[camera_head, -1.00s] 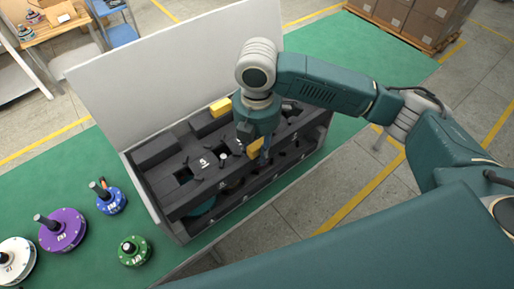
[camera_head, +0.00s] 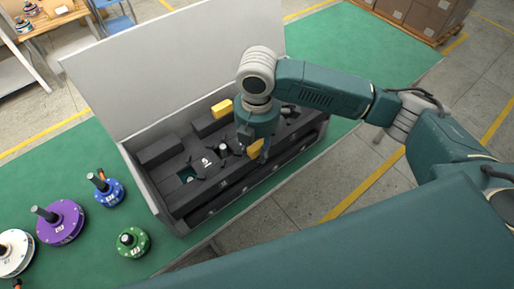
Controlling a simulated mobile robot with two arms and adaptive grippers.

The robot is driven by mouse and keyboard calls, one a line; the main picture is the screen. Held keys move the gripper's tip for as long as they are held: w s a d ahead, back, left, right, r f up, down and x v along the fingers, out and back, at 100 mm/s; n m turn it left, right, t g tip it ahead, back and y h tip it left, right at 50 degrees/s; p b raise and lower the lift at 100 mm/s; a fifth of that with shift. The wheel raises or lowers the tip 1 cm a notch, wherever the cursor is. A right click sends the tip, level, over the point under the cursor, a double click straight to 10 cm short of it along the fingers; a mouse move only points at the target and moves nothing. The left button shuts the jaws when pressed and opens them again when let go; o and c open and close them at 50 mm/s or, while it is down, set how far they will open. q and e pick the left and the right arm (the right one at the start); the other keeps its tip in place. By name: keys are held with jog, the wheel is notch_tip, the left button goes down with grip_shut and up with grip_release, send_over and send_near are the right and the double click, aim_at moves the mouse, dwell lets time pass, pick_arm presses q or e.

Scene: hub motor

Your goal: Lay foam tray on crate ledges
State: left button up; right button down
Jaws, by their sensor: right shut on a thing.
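The foam tray (camera_head: 207,177) is a dark grey slab with cut-outs and white markings. It lies lengthwise inside the open grey crate (camera_head: 160,202), close to level. Whether it touches the ledges is hidden. Yellow grips stand out at its far edge (camera_head: 222,108) and near edge (camera_head: 255,148). My right gripper (camera_head: 258,151) is over the near side of the tray, shut on the near yellow grip; its fingertips are partly hidden by the wrist. Something teal shows through a square cut-out at the tray's left. My left gripper is not in view.
The crate's white lid (camera_head: 170,65) stands open behind it. On the green table left of the crate are a blue hub motor (camera_head: 109,192), a green one (camera_head: 132,242), a purple one (camera_head: 60,222) and a white one (camera_head: 14,253). Boxes (camera_head: 425,15) stand at the back right.

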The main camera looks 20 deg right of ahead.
jog(key=shift+f, duration=0.65)
jog(key=c, duration=1.3)
grip_release()
notch_tip(320, 180, up, 12)
jog(key=shift+r, duration=0.1)
jog(key=shift+s, duration=0.15)
